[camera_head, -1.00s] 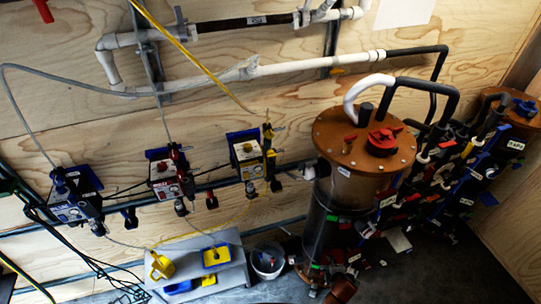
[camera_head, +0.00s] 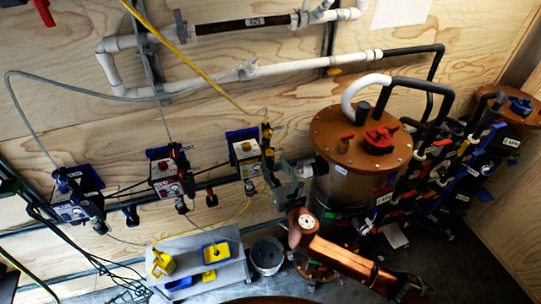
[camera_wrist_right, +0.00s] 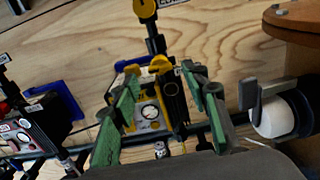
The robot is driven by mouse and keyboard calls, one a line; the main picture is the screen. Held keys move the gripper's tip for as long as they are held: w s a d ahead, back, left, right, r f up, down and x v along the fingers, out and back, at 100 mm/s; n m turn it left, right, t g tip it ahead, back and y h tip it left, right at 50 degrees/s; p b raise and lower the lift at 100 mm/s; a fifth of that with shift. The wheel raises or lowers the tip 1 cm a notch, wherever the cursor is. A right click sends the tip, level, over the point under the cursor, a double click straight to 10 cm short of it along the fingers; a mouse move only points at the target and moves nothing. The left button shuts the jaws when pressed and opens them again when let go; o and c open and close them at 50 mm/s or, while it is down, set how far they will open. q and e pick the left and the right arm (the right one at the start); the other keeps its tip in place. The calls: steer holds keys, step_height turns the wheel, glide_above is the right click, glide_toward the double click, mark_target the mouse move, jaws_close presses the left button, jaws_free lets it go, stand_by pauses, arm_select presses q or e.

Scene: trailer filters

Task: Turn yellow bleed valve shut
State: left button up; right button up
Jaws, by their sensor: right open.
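The yellow-marked pump unit (camera_head: 247,157) is on the wall left of the large brown filter tank. A black and yellow valve fitting (camera_head: 267,132) stands on its right side. In the right wrist view a round yellow knob (camera_wrist_right: 147,9) sits on a black stem at the top, and another yellow part (camera_wrist_right: 160,65) sits lower, between the fingers. I cannot tell which is the bleed valve. My right gripper (camera_head: 280,172) reaches up from below right, close to the unit. Its green fingers (camera_wrist_right: 165,95) are open on either side of the fitting, with nothing visibly held. My left gripper is not seen.
The brown filter tank (camera_head: 362,150) with a red knob (camera_head: 381,139) stands close right of my right gripper. Red-marked (camera_head: 165,176) and blue-marked (camera_head: 78,197) pump units are to the left.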

mark_target(271, 154)
steer(key=x, duration=0.5)
